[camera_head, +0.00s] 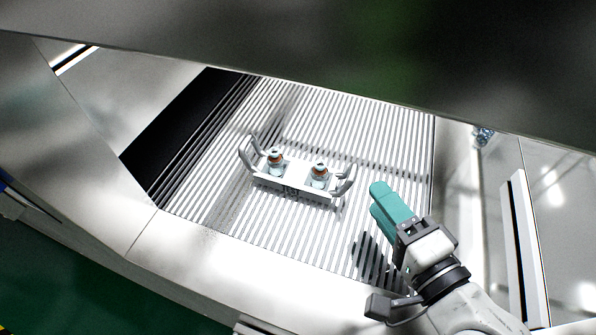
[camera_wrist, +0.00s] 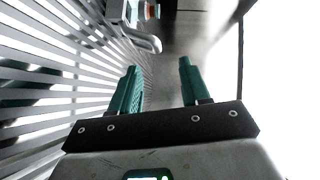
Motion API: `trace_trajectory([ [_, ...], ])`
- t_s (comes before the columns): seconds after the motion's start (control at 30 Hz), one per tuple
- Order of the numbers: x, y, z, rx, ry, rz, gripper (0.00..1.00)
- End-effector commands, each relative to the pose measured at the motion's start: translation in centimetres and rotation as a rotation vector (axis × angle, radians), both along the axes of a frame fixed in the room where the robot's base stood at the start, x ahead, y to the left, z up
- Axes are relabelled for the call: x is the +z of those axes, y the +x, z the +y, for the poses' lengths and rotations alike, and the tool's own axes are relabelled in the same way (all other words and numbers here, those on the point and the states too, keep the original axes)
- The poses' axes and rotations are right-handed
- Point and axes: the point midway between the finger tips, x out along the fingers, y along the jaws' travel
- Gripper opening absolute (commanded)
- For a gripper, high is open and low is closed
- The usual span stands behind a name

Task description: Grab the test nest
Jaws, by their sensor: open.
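The test nest (camera_head: 297,184) is a white metal tray with a grey handle at each end and two small vials with orange bands in it. It stands on the ribbed conveyor in the head view. My gripper (camera_head: 378,199) has teal fingers and is to the right of the nest, apart from its right handle (camera_head: 345,182). In the wrist view my gripper (camera_wrist: 158,72) is open with nothing between its fingers. Part of the nest (camera_wrist: 140,20) shows at the top of the wrist view, beyond the fingertips; the rest of it is cut off.
The ribbed conveyor (camera_head: 300,120) is bare around the nest. A metal ledge (camera_head: 190,250) runs along the front, and a metal beam (camera_head: 300,50) crosses the top of the view. A side wall (camera_head: 455,165) borders the conveyor on the right.

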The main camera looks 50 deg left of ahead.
Motion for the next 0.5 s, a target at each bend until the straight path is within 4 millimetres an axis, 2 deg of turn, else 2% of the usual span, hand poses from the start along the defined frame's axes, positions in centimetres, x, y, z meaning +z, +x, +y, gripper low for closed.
trace_trajectory([
  [0.23, -0.3, 0.3, 1.8, 0.002, 0.000, 0.000, 0.46],
  [0.5, -1.1, 1.1, 5.3, 0.002, 0.001, 0.000, 0.46],
])
